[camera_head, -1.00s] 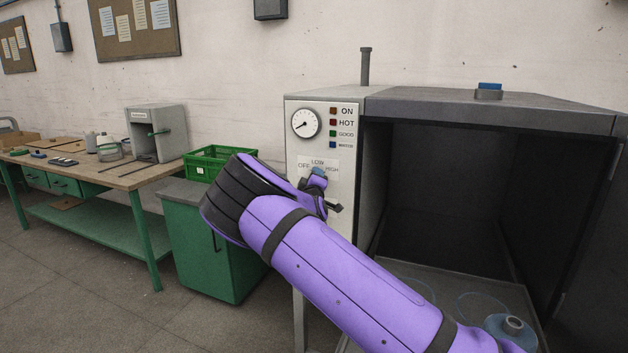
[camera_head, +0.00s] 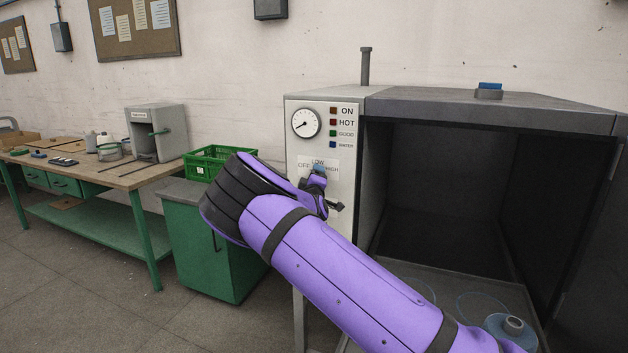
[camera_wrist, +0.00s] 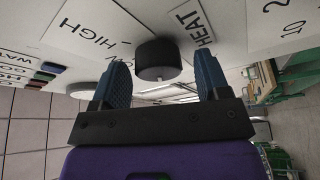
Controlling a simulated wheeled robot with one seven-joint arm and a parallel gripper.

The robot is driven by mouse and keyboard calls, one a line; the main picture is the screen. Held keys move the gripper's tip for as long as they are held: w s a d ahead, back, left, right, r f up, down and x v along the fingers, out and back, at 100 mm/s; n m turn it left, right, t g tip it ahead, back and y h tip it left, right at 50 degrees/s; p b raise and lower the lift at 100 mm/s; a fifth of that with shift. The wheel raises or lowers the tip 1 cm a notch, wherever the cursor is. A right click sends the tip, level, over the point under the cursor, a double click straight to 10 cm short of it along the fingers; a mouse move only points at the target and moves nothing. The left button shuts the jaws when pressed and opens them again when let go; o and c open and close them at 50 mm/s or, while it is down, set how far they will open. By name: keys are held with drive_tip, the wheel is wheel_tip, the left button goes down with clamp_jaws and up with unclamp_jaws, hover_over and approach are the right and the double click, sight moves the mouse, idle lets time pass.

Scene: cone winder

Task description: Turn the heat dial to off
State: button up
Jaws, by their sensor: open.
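The heat dial (camera_wrist: 158,55) is a short black cylinder on the pale panel in the wrist view. It sits between the two blue ridged fingers of my gripper (camera_wrist: 162,72), with a visible gap on each side. My gripper is open. The HEAT label (camera_wrist: 196,27) and the HIGH and LOW lettering lie around the dial. Which setting the dial points to cannot be told. In the head view my gripper (camera_head: 319,172) is at the control panel (camera_head: 345,150), just under the LOW lettering, and the dial is hidden behind it.
A pressure gauge (camera_head: 306,123) and several coloured lamps sit above the dial. The open dark chamber (camera_head: 440,190) is to the right, with a blue cone (camera_head: 500,330) inside. A green cabinet (camera_head: 205,250) with a green crate (camera_head: 205,158) and a workbench (camera_head: 120,178) stand left.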

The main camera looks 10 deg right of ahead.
drive_tip(key=shift+s, duration=0.1)
drive_tip(key=v, duration=1)
drive_tip(key=shift+s, duration=0.35)
drive_tip(key=shift+a+f, duration=0.1)
drive_tip(key=s+d+r+m+g+y, duration=0.2)
drive_tip(key=s+d+r+m+g, duration=0.1)
drive_tip(key=s+d+m+g, duration=0.6)
drive_tip(key=s+r+g+y, duration=0.15)
drive_tip(key=s+r, duration=0.25)
drive_tip(key=s, duration=0.4)
drive_tip(key=s+r+m+g+y, duration=0.1)
drive_tip(key=s+r+y, duration=0.1)
drive_tip(key=s+r, duration=0.45)
drive_tip(key=s+r+g+y, duration=0.1)
drive_tip(key=s+r, duration=0.1)
drive_tip(key=s, duration=0.7)
drive_tip(key=s+r+g+h, duration=0.1)
drive_tip(key=s+r, duration=0.1)
drive_tip(key=s, duration=1.7)
drive_tip(key=shift+s+d+r, duration=0.2)
drive_tip(key=shift+s+d, duration=0.05)
drive_tip(key=shift+d, duration=0.1)
